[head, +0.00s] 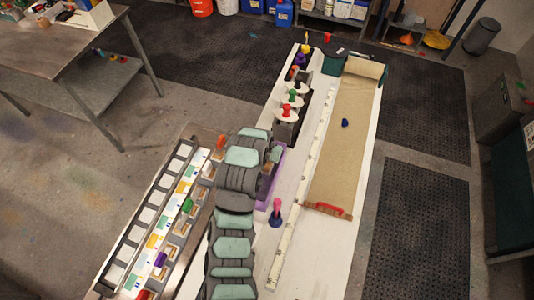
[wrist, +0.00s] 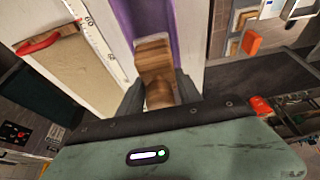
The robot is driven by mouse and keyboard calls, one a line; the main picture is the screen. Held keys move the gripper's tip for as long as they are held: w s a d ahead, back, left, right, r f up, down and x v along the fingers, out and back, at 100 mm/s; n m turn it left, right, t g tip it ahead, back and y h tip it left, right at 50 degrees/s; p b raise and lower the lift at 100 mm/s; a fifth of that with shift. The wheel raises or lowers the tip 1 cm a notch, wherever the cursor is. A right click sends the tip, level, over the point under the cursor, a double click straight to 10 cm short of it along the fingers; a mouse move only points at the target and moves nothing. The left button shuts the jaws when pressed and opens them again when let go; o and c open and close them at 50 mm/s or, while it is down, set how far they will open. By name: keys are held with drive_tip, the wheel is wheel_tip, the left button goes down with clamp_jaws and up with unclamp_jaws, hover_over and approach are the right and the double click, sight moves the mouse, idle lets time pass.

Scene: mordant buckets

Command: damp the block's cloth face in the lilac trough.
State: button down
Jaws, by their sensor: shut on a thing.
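The wooden block (wrist: 154,62) stands between the two fingers of my gripper (wrist: 157,92) in the wrist view. My gripper is shut on it. The lilac trough (wrist: 190,28) shows around and beyond the block, with the block over or inside it; I cannot tell whether it touches the bottom. The block's cloth face is turned away and hidden. In the head view the lilac trough (head: 272,178) lies along the white table, and my arm hides much of it and most of the block.
A pink-topped blue tool (head: 276,212) stands right of my arm. Several colored-handled tools (head: 287,111) stand farther back. A long tan cloth (head: 341,150) with a red clamp (head: 327,209) lies to the right. A rack of colored pieces (head: 160,225) is at left, with an orange block (wrist: 252,42) nearby.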

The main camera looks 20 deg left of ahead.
drive_tip(key=shift+f, duration=0.1)
drive_tip(key=shift+s+f+b, duration=0.1)
drive_tip(key=shift+f+b, duration=1.05)
drive_tip(key=shift+f, duration=1.35)
drive_tip(key=shift+r, duration=0.15)
drive_tip(key=shift+r+p, duration=0.8)
drive_tip(key=shift+r, duration=1.25)
